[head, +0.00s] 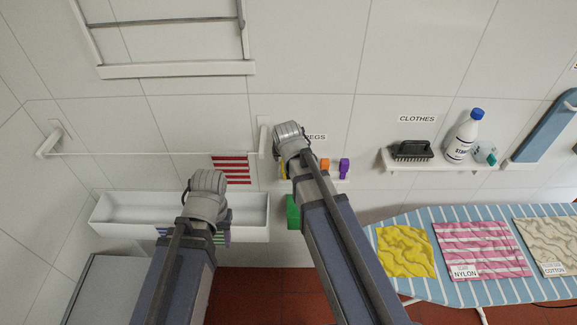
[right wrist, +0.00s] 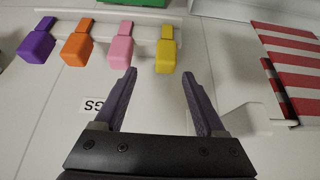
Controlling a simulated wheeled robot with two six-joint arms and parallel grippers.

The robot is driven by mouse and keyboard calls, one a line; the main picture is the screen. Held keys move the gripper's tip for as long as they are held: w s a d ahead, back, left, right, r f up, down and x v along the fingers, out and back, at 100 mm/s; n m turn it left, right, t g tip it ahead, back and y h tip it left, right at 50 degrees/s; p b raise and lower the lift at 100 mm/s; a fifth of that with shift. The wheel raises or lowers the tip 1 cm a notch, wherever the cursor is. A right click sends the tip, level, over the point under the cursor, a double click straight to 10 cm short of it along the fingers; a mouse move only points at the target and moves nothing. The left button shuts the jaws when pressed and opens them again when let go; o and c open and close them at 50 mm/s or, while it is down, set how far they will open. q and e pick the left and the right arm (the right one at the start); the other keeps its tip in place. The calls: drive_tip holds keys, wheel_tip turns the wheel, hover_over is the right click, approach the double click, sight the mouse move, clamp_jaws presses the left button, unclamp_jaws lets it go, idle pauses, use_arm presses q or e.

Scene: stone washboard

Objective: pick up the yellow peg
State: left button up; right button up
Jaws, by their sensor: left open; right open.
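The yellow peg (right wrist: 166,57) is the rightmost of a row of pegs in the right wrist view. In the head view only a yellow sliver (head: 284,171) shows beside my right arm. My right gripper (right wrist: 158,74) is open and empty; the yellow peg appears between its fingertips, nearer the right finger, and no contact is visible. In the head view my right wrist hides the right fingers. My left gripper (head: 224,234) is at the white trough, open, with its fingers mostly hidden by my arm.
Pink (right wrist: 120,50), orange (right wrist: 77,50) and purple (right wrist: 36,47) pegs hang beside the yellow one on a white shelf (right wrist: 97,25). A red-striped cloth (right wrist: 290,65) hangs close by. The white trough (head: 250,228) is below; an ironing board (head: 405,290) stands right.

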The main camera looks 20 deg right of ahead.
drive_tip(key=shift+b+x, duration=1.2)
drive_tip(key=shift+x, duration=0.2)
drive_tip(key=b+x, duration=0.2)
drive_tip(key=x, duration=0.1)
drive_tip(key=a+b+x, duration=0.1)
drive_tip(key=b, duration=0.1)
drive_tip(key=shift+d+f, duration=0.1)
drive_tip(key=shift+f, duration=0.15)
drive_tip(key=shift+w+d+f+b, duration=0.1)
drive_tip(key=shift+w+f+b, duration=0.2)
drive_tip(key=shift+f+b, duration=0.05)
drive_tip(key=shift+r, duration=0.1)
drive_tip(key=shift+c, duration=0.4)
clamp_jaws()
